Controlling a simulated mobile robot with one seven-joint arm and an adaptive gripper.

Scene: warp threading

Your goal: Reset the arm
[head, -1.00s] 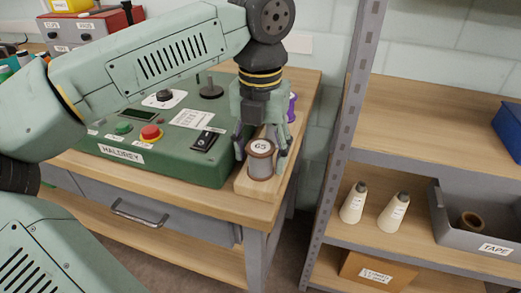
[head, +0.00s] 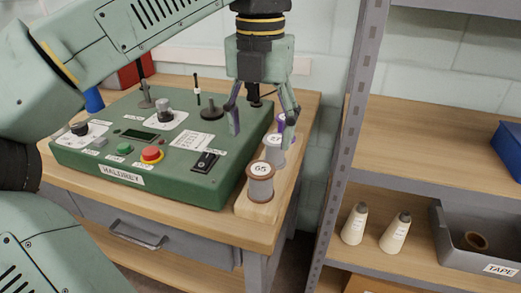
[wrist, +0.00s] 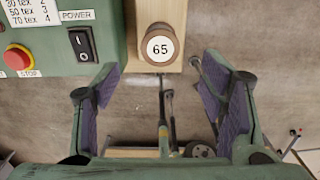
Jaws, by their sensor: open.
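My gripper (head: 262,120) hangs open and empty above the wooden spool strip (head: 262,211) at the right of the bench. The spool marked 65 (head: 260,187), with brown rims and grey thread, stands upright at the near end of the strip, below and apart from the fingers. In the wrist view, the 65 spool (wrist: 158,46) shows from above, past the gap between the open fingers (wrist: 160,85). A grey-white spool (head: 273,154) and a purple one (head: 283,122) stand behind it, partly hidden.
A green machine (head: 150,178) with knobs, a red button and a switch stands left of the strip. The metal shelf post (head: 345,130) rises to the right. White cones (head: 354,225) and a grey tape bin (head: 450,240) sit on the lower shelf.

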